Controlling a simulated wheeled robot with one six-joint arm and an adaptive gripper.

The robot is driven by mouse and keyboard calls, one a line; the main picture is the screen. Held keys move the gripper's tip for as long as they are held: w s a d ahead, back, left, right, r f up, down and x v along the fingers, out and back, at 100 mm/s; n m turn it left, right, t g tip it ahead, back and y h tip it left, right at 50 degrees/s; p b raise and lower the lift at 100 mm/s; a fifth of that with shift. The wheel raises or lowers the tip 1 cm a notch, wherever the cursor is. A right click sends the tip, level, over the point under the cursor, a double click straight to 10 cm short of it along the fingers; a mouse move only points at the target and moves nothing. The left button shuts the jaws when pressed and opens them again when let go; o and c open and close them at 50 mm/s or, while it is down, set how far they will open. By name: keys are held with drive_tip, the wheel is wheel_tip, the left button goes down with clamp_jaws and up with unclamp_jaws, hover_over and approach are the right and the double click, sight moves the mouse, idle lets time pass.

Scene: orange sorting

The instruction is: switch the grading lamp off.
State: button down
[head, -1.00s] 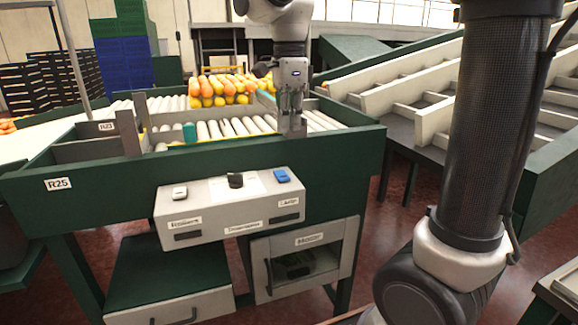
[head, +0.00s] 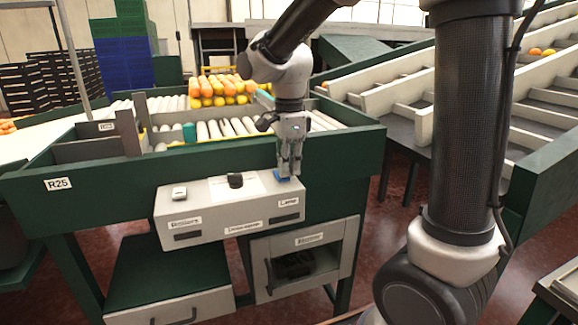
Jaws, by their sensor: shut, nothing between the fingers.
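The grey control box (head: 225,218) is on the front of the green sorting table. The blue rocker switch (head: 281,177) sits on its top at the right, above a label that reads Lamp. My gripper (head: 287,176) points down with its fingers shut at the switch and hides part of it. The fingertips look to be touching the switch or just above it; I cannot tell which. The lamp itself is not clearly visible.
A black knob (head: 235,180) and a white switch (head: 179,193) share the box top, left of the blue switch. Oranges (head: 217,90) lie on the rollers behind.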

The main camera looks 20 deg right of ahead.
drive_tip(key=shift+f, duration=0.3)
drive_tip(key=shift+w+r, duration=0.35)
drive_tip(key=shift+w, duration=0.35)
drive_tip(key=shift+r, duration=0.1)
